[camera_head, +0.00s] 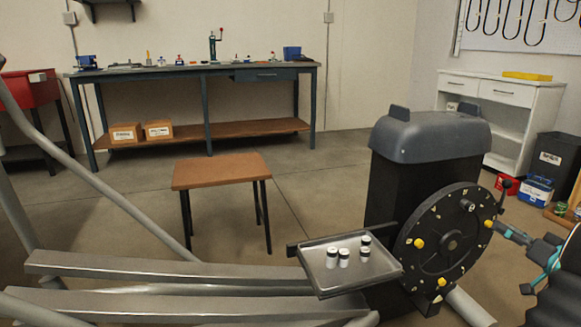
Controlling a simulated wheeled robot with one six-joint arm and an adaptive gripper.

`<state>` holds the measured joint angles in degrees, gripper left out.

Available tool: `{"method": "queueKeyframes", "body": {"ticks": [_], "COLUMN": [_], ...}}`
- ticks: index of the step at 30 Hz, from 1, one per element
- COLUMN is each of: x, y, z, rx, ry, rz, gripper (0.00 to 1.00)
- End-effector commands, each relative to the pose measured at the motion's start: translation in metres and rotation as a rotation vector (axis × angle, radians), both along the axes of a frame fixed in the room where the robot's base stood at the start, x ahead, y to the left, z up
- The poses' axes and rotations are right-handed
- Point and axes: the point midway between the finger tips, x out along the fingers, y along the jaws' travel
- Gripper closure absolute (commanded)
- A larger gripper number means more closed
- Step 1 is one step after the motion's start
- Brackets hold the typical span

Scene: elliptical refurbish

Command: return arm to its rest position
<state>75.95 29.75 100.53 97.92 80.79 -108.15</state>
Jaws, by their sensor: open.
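My gripper (514,258) is at the right edge of the head view, beside the round black disc (440,262) of the elliptical machine. It is open, and I see nothing held between its fingers. Only the end of my arm shows, in black and teal; the rest is cut off by the frame. I cannot tell whether the fingertips touch the disc.
The machine's grey housing (430,137) rises behind. A brown-topped stool (221,170), workbench (200,71) and white cabinet (508,93) stand farther back. Floor between is open.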

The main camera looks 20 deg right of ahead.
Motion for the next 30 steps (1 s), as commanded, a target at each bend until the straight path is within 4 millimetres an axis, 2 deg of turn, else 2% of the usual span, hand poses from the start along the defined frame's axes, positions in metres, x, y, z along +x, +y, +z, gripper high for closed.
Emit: {"method": "queueKeyframes", "body": {"ticks": [5,7,8,11,12,14,17,21,24,30], "x": [0.000,0.000,-0.001,-0.007,-0.012,-0.021,-0.028,-0.032,-0.039,-0.056], "y": [-0.002,0.000,0.002,0.020,0.030,0.048,0.091,0.169,0.217,0.296], "z": [-0.002,-0.010,-0.018,-0.057,-0.073,-0.089,-0.102,-0.101,-0.093,-0.068], "rx": [0.114,0.217,0.272,0.483,0.564,0.667,0.795,0.864,0.838,0.671], "ry": [0.011,0.051,0.081,0.225,0.292,0.396,0.587,0.875,1.039,1.261], "rz": [-0.007,-0.006,-0.004,0.002,0.000,-0.009,-0.021,-0.053,-0.090,-0.162], "gripper": [0.44,0.44,0.44,0.44,0.44,0.44,0.44,0.44,0.44,0.44]}}
